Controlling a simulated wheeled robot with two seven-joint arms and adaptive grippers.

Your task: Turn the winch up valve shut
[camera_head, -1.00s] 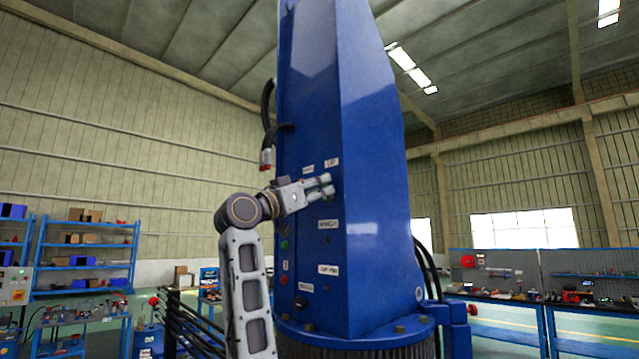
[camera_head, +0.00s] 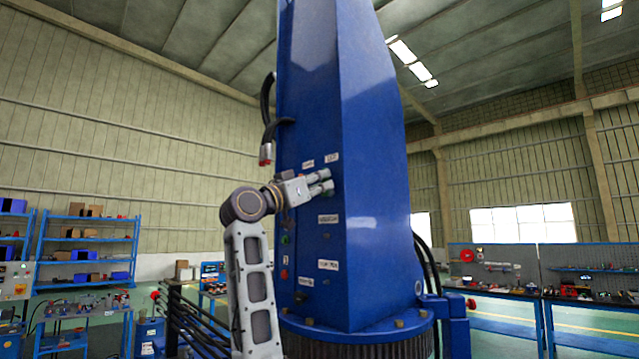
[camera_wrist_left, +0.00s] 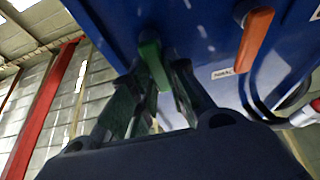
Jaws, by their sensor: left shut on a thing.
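The blue crane column (camera_head: 375,130) stands upright in the middle of the head view, with small white labels on its left face. My left gripper (camera_head: 325,182) is up against that face, just below the upper labels (camera_head: 331,157). In the left wrist view the fingers of my left gripper (camera_wrist_left: 150,90) are shut on a green valve handle (camera_wrist_left: 152,62) that sticks out from the blue panel (camera_wrist_left: 190,25). My right gripper is in neither view.
A hose with a red end (camera_head: 266,150) hangs at the column's left edge, just above my left arm. Green and red buttons (camera_head: 285,240) sit lower on the panel. Blue shelves (camera_head: 88,245) and workbenches (camera_head: 490,295) stand well behind.

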